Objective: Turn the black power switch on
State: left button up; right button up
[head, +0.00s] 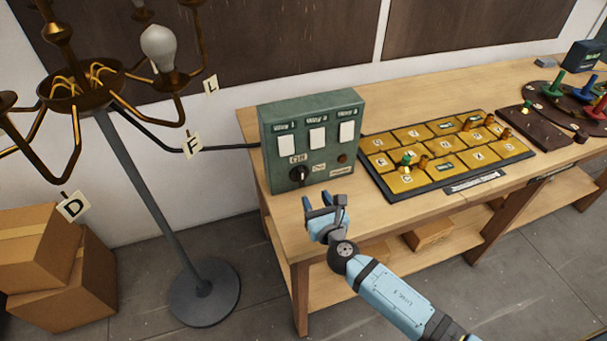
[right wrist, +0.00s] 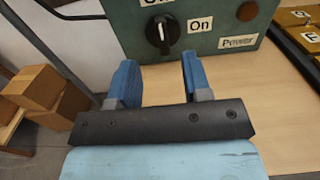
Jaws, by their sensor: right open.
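The black power switch (head: 299,174) is a round rotary knob low on the front of a green control box (head: 312,107). It also shows in the right wrist view (right wrist: 162,33), with its white pointer line standing about upright, toward the partly cut-off label above it. An "On" label (right wrist: 201,26) sits to the knob's right. My right gripper (head: 326,203) is open and empty, in front of and below the box. In the wrist view its two blue fingers point toward the knob, apart from it. My left gripper is not in view.
A wooden bench (head: 375,200) carries the box, a yellow tiled board (head: 447,158) and a dark round board (head: 562,104). A lamp stand (head: 150,200) with hanging letter tags stands left, its cable running to the box. Cardboard boxes (head: 55,262) lie on the floor.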

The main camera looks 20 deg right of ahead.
aim_at(302, 174)
jog(key=w, duration=0.9)
jog(key=shift+w+a, duration=0.2)
jog(key=shift+w, duration=0.15)
jog(key=shift+c, duration=0.4)
grip_shut()
